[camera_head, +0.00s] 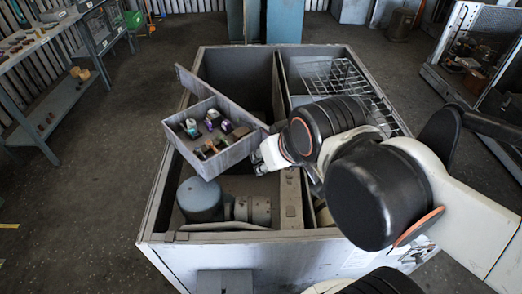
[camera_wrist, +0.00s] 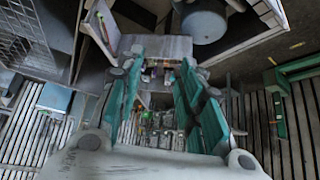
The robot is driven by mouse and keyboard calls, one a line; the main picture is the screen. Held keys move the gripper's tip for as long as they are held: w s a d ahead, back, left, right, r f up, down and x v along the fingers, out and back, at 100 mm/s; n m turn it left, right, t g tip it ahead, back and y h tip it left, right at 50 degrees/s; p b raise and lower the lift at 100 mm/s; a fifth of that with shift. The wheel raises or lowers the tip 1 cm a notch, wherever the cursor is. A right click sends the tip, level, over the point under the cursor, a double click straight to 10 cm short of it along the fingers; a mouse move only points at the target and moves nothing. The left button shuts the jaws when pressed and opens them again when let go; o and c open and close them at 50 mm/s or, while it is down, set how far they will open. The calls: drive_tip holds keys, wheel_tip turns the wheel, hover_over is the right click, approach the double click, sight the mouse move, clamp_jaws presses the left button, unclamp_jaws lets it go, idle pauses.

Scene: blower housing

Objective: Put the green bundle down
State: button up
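My gripper (camera_wrist: 160,72) has two teal fingers spread wide apart in the wrist view, and I see no bundle clearly held between them. A grey panel (camera_wrist: 157,46) shows by the fingertips; whether they touch it I cannot tell. In the head view my gripper's white end is at the right side of a grey open tray (camera_head: 232,152), and its fingertips are hidden. Several small coloured things lie in the tray, among them a greenish one (camera_head: 190,127). I cannot tell which is the green bundle. Small things (camera_wrist: 160,125) also show between the fingers in the wrist view.
The tray sits at an angle over the large grey housing (camera_head: 150,208). Inside the housing are a blue-grey motor (camera_head: 200,200) and, to the right, a wire rack (camera_head: 345,82). A workbench (camera_head: 35,45) stands at the left.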

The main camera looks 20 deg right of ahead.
drive_tip(key=w+r, duration=0.2)
drive_tip(key=w, duration=0.6)
drive_tip(key=n+g+y, duration=0.1)
drive_tip(key=n+g, duration=0.2)
hover_over(227, 142)
drive_tip(key=s, duration=0.2)
drive_tip(key=f, duration=2.2)
drive_tip(key=shift+s+f, duration=0.15)
drive_tip(key=shift+s, duration=0.05)
drive_tip(key=shift+d+b+x, duration=0.1)
drive_tip(key=shift+b+x, duration=0.4)
drive_tip(key=shift+x, duration=0.9)
drive_tip(key=shift+d+b+x, duration=0.15)
drive_tip(key=shift+b+x, duration=0.3)
drive_tip(key=shift+x, duration=0.9)
clamp_jaws()
